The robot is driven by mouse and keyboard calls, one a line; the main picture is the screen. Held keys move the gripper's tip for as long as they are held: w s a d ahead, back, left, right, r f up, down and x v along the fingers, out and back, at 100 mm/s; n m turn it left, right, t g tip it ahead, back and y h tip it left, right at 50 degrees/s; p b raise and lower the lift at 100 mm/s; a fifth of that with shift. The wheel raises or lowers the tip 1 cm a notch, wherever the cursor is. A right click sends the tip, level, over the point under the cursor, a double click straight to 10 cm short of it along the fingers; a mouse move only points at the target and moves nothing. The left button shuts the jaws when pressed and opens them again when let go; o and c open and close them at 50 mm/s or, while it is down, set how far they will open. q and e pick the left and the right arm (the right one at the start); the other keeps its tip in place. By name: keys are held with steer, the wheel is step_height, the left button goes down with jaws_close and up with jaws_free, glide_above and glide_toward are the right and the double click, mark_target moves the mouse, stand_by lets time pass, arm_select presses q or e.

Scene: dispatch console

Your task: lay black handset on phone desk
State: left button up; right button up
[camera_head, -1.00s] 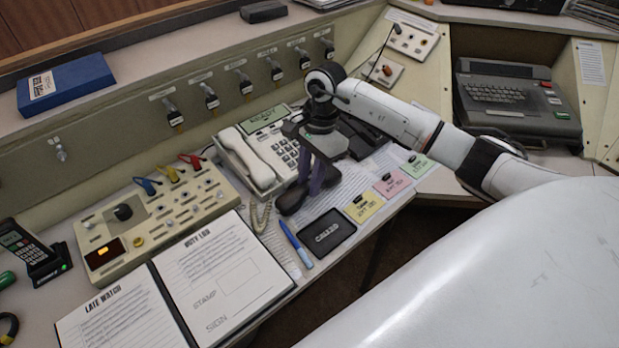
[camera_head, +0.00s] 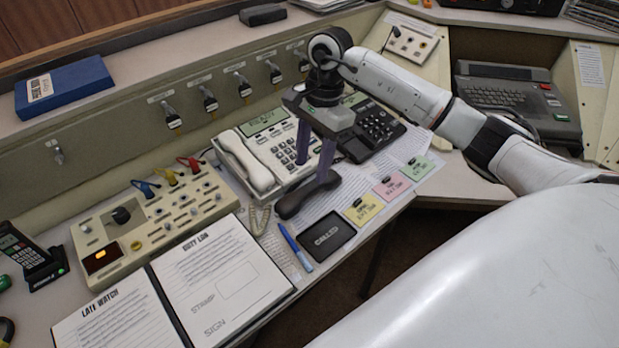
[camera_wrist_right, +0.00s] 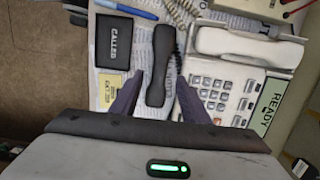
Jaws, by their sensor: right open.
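The black handset (camera_head: 303,197) lies on the desk in front of the white phone (camera_head: 270,152). My right gripper (camera_head: 313,163) is above the handset, open and empty, with its purple fingers spread apart. In the right wrist view the handset (camera_wrist_right: 158,62) shows between the two fingers (camera_wrist_right: 160,78), with space on both sides. The desk (camera_head: 232,320) is the pale surface under the phones and papers. The black phone (camera_head: 375,125) stands behind my right gripper, partly hidden by it. My left gripper is not in view.
A black "CALLED" tray (camera_head: 328,235), a blue pen (camera_head: 295,247) and yellow (camera_head: 364,209), pink and green cards lie near the front edge. A coiled cord (camera_head: 259,218) is left of the handset. A switch panel (camera_head: 150,220) and an open log book (camera_head: 220,280) are further left.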

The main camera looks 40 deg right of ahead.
steer(key=r, duration=0.4)
steer(key=d+r, duration=0.1)
steer(key=shift+r, duration=0.4)
